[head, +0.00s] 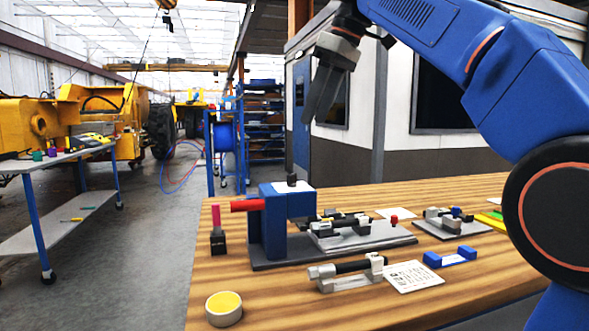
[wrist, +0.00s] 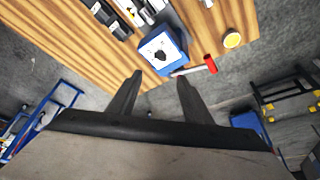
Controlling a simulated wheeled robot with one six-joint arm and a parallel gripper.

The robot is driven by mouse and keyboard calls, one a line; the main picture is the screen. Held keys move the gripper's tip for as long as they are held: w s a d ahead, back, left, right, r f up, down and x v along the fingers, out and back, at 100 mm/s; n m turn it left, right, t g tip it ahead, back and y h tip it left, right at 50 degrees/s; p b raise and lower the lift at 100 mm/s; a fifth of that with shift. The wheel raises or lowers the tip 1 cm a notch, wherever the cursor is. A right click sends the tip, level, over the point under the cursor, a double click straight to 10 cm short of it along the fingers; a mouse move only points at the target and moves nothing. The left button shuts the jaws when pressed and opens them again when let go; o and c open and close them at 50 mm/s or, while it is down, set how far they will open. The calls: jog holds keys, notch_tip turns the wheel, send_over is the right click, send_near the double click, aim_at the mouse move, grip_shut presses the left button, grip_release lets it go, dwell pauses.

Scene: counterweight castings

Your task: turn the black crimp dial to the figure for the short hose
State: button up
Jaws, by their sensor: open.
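The black crimp dial (head: 291,180) sits on top of the blue crimp press (head: 270,222), which has a red handle (head: 246,205). In the wrist view the dial (wrist: 158,56) is a small dark knob on a white face; its figures are too small to read. My gripper (head: 319,95) is above the press, open and empty, apart from the dial. In the wrist view its fingers (wrist: 160,77) point toward the press. One black hose (head: 358,265) lies in a grey holder in front, beside a printed card (head: 413,276). I cannot tell which hose is the short one.
A grey fixture (head: 375,238) with dark fittings stands right of the press. A yellow-topped tin (head: 223,308), a black block with a pink rod (head: 217,238) and a blue bracket (head: 450,257) are on the wooden bench. The air above the press is clear.

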aim_at(292, 179)
jog(key=x, duration=1.4)
jog(key=shift+a+f, duration=0.15)
jog(key=shift+f, duration=0.1)
jog(key=c, duration=1.1)
